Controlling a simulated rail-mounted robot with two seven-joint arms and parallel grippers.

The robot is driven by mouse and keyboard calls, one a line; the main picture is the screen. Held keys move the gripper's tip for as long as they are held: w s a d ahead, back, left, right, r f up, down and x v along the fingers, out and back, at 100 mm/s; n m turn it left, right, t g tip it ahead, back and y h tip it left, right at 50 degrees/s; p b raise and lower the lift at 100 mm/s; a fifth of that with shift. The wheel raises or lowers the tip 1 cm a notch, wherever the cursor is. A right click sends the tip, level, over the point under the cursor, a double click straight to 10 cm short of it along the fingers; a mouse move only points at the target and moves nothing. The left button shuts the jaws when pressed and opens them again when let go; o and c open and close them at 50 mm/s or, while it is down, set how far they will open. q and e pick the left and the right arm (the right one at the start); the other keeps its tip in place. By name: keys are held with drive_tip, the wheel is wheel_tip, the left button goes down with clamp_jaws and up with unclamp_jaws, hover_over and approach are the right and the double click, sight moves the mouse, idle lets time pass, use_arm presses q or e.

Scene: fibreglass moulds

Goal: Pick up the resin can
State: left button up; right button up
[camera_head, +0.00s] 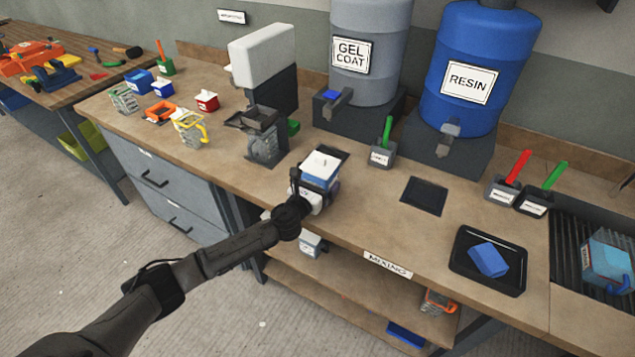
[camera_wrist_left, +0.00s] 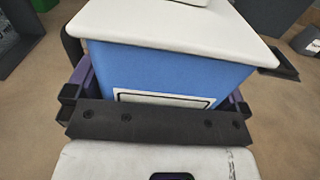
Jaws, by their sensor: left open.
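A blue can with a white lid (camera_head: 320,167) stands on the workbench in front of the grey machine. It fills much of the left wrist view (camera_wrist_left: 170,75), where part of a white label shows; its text is not readable. My left gripper (camera_head: 315,188) is at the can's near side. In the left wrist view its jaws (camera_wrist_left: 160,100) are open, with a finger on either side of the can. The gripper hides the can's lower part. My right gripper is not in view.
A big blue resin drum (camera_head: 465,75) and a grey gel coat drum (camera_head: 372,50) stand behind. A green-handled pot (camera_head: 383,153) and a dark pad (camera_head: 424,195) are to the right. A black tray (camera_head: 462,275) holds a blue cloth. Small containers crowd the left.

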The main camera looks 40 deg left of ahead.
use_arm(q)
drive_tip(key=c, duration=1)
